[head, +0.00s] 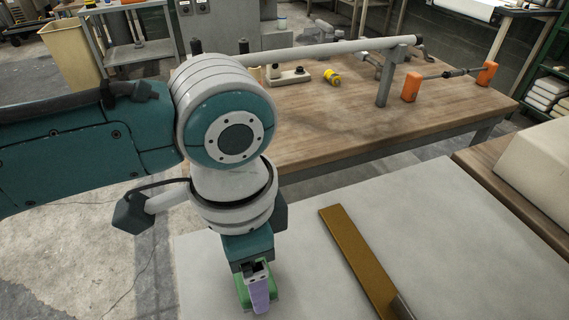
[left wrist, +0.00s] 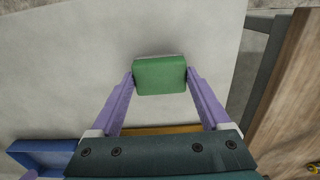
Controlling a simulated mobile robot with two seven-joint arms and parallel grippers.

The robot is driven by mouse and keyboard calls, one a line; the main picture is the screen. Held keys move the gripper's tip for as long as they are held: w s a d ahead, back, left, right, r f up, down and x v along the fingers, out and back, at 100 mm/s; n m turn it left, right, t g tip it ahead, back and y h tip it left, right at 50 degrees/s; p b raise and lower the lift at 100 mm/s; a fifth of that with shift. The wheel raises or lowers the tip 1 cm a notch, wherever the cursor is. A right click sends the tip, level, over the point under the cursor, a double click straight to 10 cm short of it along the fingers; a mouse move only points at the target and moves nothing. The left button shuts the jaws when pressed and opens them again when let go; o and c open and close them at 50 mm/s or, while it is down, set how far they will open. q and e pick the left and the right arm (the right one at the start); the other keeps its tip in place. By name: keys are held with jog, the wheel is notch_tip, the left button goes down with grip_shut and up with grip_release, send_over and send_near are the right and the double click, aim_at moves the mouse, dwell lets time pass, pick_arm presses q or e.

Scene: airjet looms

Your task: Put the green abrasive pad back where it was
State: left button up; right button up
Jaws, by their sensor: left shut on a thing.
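The green abrasive pad (left wrist: 160,75) sits between the two purple fingertips of my left gripper (left wrist: 160,80) in the left wrist view, with a finger at each side. The left gripper is shut on it. In the head view my left gripper (head: 259,300) points down over the pale grey tabletop (head: 310,285), and the green pad (head: 241,292) shows partly behind the fingers. I cannot tell whether the pad touches the tabletop. My right gripper is not in view.
A long brown strip (head: 355,255) lies on the pale tabletop right of my gripper. A blue tray-like object (left wrist: 50,155) is at the lower left of the wrist view. A wooden workbench (head: 350,120) with a grey bar and orange-ended tool stands beyond.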

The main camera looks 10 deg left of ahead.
pick_arm(q)
jog(key=shift+f, duration=0.6)
jog(key=shift+f, duration=0.1)
jog(key=o, duration=1.2)
jog(key=shift+c, duration=0.2)
notch_tip(320, 180, up, 12)
jog(key=p, duration=0.3)
jog(key=s+d+f+n+t+h, duration=0.2)
jog(key=s+d+n+h, duration=0.1)
jog(key=s, duration=0.2)
jog(key=s+a+n+t+y, duration=0.1)
jog(key=s+a+n, duration=0.5)
jog(key=a, duration=0.6)
jog(key=shift+s+a+t+y, duration=0.15)
jog(key=shift+s+t+y, duration=0.15)
jog(key=shift+s+y, duration=0.45)
jog(key=shift+w+f, duration=0.1)
jog(key=shift+w, duration=0.05)
